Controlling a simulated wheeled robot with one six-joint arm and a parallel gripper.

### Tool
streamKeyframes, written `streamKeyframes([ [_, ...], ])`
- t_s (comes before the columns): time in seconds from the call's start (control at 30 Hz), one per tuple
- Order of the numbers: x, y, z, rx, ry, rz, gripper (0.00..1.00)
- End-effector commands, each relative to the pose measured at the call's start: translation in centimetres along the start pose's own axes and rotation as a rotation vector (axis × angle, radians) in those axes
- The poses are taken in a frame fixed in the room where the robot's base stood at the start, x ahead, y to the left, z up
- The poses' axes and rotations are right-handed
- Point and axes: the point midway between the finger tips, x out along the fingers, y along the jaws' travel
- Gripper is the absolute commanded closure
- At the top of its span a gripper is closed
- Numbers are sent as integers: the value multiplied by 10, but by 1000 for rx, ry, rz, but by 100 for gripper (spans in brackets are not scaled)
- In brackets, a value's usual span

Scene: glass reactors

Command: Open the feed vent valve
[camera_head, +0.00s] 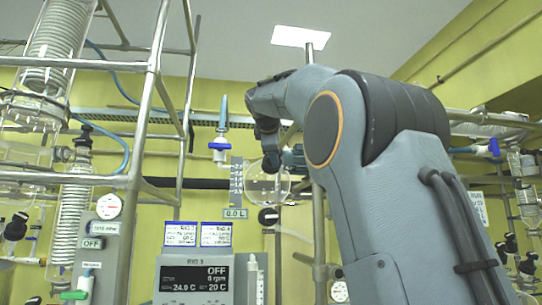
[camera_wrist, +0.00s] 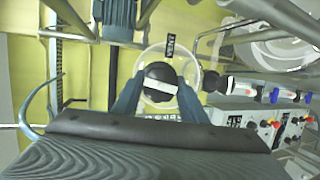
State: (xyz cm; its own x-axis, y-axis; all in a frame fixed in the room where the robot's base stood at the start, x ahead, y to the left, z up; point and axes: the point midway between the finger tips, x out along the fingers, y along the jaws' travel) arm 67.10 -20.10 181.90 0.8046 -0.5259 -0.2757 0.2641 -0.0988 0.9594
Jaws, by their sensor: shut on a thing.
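In the wrist view, a round black knob (camera_wrist: 158,73) with a white bar across its face sits in front of a round clear glass vessel (camera_wrist: 191,58). The bar lies nearly level in that view. The two fingers of my gripper (camera_wrist: 160,86) stand at the left and right of the knob and are shut on it. A small dark label (camera_wrist: 171,45) is just above the knob, its text too small to read surely. In the head view, my gripper (camera_head: 268,138) is beside the glass vessel (camera_head: 281,190), and its fingertips are not clear there.
A blue-grey motor (camera_wrist: 119,20) is close above the left finger. Metal frame tubes (camera_head: 150,100) stand at the left. A display panel (camera_head: 195,277) reading OFF stands below. A black knob (camera_head: 268,216) is under the vessel. Control boxes (camera_wrist: 262,118) with coloured knobs are at the right.

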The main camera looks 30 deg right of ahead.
Motion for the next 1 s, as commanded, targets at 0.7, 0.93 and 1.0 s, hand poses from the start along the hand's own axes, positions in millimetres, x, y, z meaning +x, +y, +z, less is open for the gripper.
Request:
streamKeyframes([
  [0.7,-3,3,2,-653,-2,201,84],
  [0.93,-3,3,3,-860,-4,263,84],
  [1.0,-3,3,3,-920,-5,281,84],
])
